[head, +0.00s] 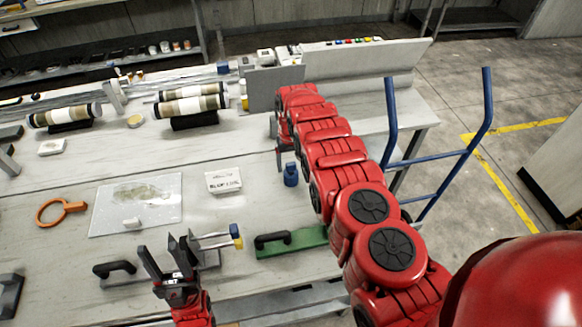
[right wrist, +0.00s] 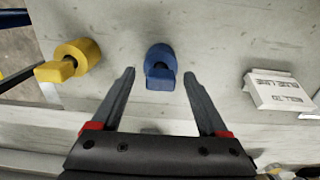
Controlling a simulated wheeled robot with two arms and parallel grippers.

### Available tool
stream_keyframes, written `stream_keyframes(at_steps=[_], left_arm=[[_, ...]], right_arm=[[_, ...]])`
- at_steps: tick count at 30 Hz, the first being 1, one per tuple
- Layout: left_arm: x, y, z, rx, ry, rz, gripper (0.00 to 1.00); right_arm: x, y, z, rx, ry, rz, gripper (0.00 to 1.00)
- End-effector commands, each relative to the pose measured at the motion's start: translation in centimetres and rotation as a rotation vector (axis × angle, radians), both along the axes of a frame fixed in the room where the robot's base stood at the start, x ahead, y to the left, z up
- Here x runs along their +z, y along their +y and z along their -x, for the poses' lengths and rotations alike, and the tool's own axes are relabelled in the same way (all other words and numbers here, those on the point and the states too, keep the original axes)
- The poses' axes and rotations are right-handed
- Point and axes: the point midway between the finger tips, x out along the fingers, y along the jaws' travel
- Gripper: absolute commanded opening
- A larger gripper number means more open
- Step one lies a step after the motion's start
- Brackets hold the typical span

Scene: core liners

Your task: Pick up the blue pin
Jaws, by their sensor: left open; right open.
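The blue pin (right wrist: 160,66) stands on the light table in the right wrist view, a short round body with a blue tab. It also shows in the head view (head: 291,175), beside my right arm. My right gripper (right wrist: 159,73) is open, its fingertips to either side of the pin in the picture; I cannot tell how far above it they are. In the head view the right gripper (head: 281,158) is partly hidden by its red arm. My left gripper (head: 166,255) is open and empty over the near table edge.
A yellow pin (right wrist: 75,62) stands left of the blue one in the right wrist view. A white labelled block (head: 223,181) lies nearby. A green holder with a black handle (head: 293,241), a clear sheet (head: 137,203) and an orange ring (head: 52,210) lie on the table.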

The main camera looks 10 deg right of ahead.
Motion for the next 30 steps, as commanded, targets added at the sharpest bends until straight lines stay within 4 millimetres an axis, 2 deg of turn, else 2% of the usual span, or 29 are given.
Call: stream_keyframes(at_steps=[9, 11, 22, 30], left_arm=[[0.08, 0.00, 0.01, 0.000, 0.000, 0.000, 0.50], [0.08, 0.00, 0.00, 0.000, 0.000, 0.000, 0.50], [0.08, 0.01, 0.00, 0.000, 0.000, 0.000, 0.50], [0.08, 0.00, 0.00, 0.000, 0.000, 0.000, 0.50]], right_arm=[[-0.22, 0.03, -0.01, 0.000, -0.001, -0.001, 0.78], [-0.22, 0.03, -0.01, 0.000, -0.001, -0.001, 0.69], [-0.20, 0.03, -0.03, 0.000, -0.001, -0.001, 0.02], [-0.19, 0.03, -0.04, 0.000, -0.002, -0.001, 0.00]])
